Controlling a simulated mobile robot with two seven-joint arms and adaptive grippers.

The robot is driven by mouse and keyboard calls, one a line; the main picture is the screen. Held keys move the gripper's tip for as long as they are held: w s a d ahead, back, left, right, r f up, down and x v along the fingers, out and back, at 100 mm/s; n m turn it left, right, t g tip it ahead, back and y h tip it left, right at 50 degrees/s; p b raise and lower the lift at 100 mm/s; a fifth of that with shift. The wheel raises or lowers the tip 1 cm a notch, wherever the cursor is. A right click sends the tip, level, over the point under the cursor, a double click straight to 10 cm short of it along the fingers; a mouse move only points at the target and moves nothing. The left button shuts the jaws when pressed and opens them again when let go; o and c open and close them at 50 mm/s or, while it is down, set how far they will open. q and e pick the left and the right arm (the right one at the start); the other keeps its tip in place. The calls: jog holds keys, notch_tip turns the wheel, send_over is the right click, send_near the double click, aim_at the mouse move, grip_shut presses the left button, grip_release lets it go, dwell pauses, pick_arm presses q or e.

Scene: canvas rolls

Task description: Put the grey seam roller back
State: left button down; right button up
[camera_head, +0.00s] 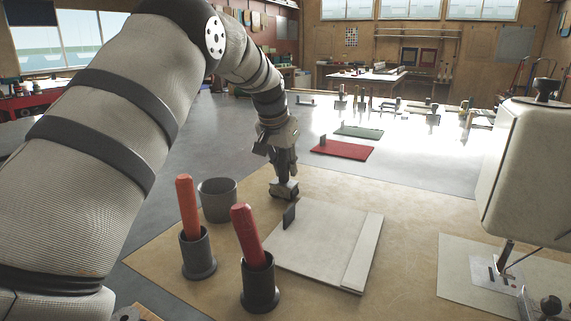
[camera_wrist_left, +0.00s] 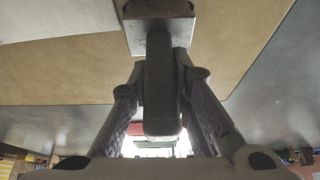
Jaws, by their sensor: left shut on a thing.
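My left gripper (camera_head: 283,165) is shut on the grey seam roller. The roller's dark head (camera_head: 284,188) hangs below the fingers, just beyond the far left corner of a pale panel (camera_head: 325,240); I cannot tell whether it touches the table. In the left wrist view, the grey seam roller's dark handle (camera_wrist_left: 162,85) lies between the fingers, with its blocky head at the top. A wide grey cup (camera_head: 217,202) stands left of the gripper, with no tool showing in it. My right gripper is not in view.
Two dark holders, one (camera_head: 198,255) with an orange-handled tool and one (camera_head: 259,284) with a red-handled tool, stand at the front left. A small dark upright tab (camera_head: 289,216) stands on the panel. A sewing machine (camera_head: 530,170) is at the right.

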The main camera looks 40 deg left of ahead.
pick_arm(q)
jog(key=c, duration=1.5)
grip_release()
jog(key=shift+s+f, duration=0.1)
jog(key=shift+f, duration=0.5)
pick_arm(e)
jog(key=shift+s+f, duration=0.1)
pick_arm(q)
jog(key=shift+r, duration=0.15)
jog(key=shift+r, duration=0.35)
jog(key=v, duration=0.8)
jog(key=p+v, duration=0.1)
jog(key=v, duration=0.3)
jog(key=shift+r, duration=0.35)
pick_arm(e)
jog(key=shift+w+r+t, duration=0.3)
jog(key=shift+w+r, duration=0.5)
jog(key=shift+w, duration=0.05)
pick_arm(q)
jog(key=shift+f, duration=0.1)
